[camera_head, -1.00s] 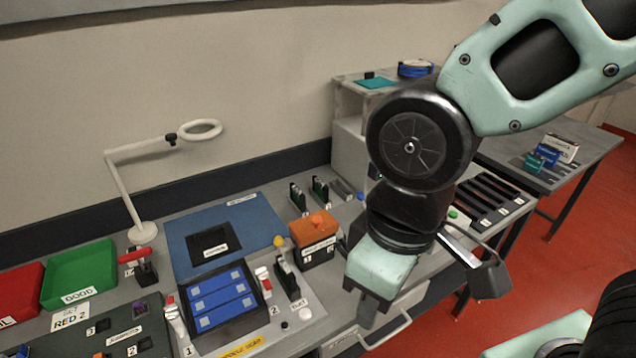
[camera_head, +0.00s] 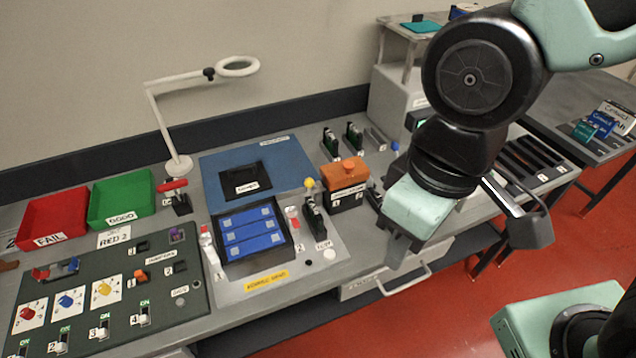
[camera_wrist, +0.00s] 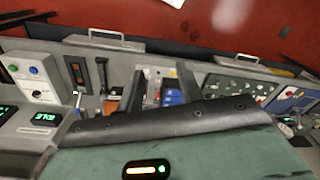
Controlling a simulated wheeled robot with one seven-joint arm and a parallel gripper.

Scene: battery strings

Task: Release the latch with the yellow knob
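The yellow knob (camera_head: 309,184) tops a dark upright latch lever (camera_head: 314,208), at the right of the black case with blue battery cells (camera_head: 250,232). A plate by its foot has lettering too small to read. My gripper (camera_head: 395,262) hangs to the right of the latch, apart from it, near the bench's front edge. Its fingers are small and partly hidden below the hand, so I cannot tell whether they are open or shut.
An orange-topped box (camera_head: 347,184) stands just right of the latch, between it and my arm. A red-handled clamp (camera_head: 176,193) and a white lamp arm (camera_head: 163,120) stand to the left. Red (camera_head: 52,218) and green (camera_head: 122,200) bins and a switch panel (camera_head: 180,322) lie farther left.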

